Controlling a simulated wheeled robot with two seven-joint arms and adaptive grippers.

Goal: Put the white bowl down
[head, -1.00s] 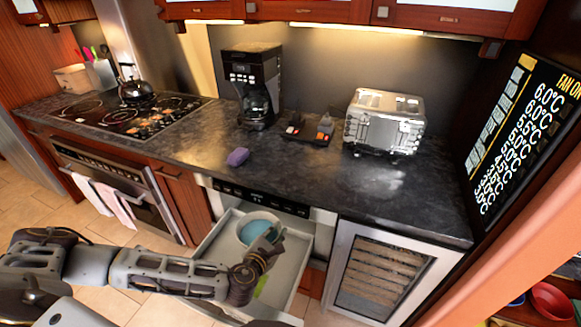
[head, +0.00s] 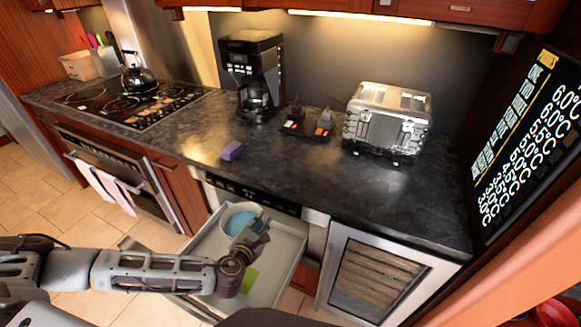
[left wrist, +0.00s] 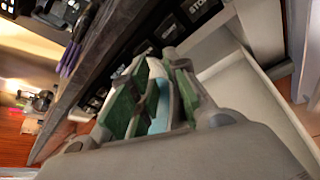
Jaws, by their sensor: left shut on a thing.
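The white bowl (head: 226,212), blue inside, is in the open microwave drawer (head: 290,262), near its back left. My left gripper (head: 250,228) reaches in over the drawer and is shut on the bowl's near right rim, covering part of it. In the left wrist view, the green-padded fingers (left wrist: 152,88) close around a pale blue and white strip of the bowl (left wrist: 160,98). I cannot tell whether the bowl's base touches the drawer floor. My right gripper is out of view.
A green item (head: 250,281) lies in the drawer near my left wrist. A glass-fronted cooler (head: 385,278) stands right of the drawer.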

